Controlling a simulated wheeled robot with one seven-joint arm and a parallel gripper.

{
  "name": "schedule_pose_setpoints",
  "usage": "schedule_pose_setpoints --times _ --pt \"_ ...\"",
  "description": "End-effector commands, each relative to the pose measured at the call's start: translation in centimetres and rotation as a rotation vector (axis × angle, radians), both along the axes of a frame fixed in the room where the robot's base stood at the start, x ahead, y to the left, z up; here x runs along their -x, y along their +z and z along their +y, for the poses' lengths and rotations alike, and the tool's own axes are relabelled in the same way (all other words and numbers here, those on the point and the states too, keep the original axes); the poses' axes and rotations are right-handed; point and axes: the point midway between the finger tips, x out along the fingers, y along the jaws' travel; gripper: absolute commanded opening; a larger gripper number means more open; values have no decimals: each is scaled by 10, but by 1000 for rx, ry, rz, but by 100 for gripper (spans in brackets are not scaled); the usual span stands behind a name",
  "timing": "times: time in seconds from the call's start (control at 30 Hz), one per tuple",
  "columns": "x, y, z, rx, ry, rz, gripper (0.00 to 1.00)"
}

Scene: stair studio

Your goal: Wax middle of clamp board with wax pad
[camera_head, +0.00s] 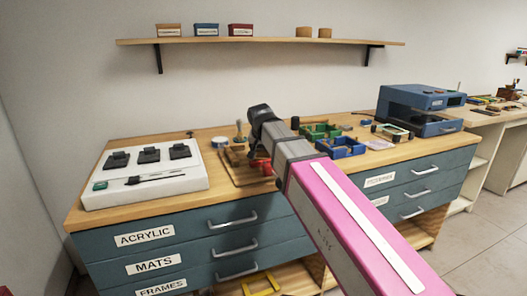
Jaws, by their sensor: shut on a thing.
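The clamp board (245,180) is a flat wooden board on the bench top, left of my arm. A knobbed upright part stands at its back, and red parts show at its right side. My gripper (257,152) is a dark shape over the board's right part, largely hidden by my wrist. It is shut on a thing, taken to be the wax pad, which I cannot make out. I cannot tell whether that thing touches the board. The middle of the board is partly in view.
A white panel (190,186) with black pieces lies left of the board. Green (318,131) and blue (346,148) trays stand to the right, with a blue machine (420,108) beyond. A wall shelf (270,41) holds small boxes. Drawers front the bench.

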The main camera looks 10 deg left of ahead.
Motion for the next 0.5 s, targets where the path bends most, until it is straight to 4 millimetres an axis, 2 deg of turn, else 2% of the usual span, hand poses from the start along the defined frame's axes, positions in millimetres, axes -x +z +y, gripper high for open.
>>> schedule_pose_setpoints --times 0.17,0.5 --pt "-2 0 1 0 0 0 48" --pt "-23 2 14 0 0 0 48"
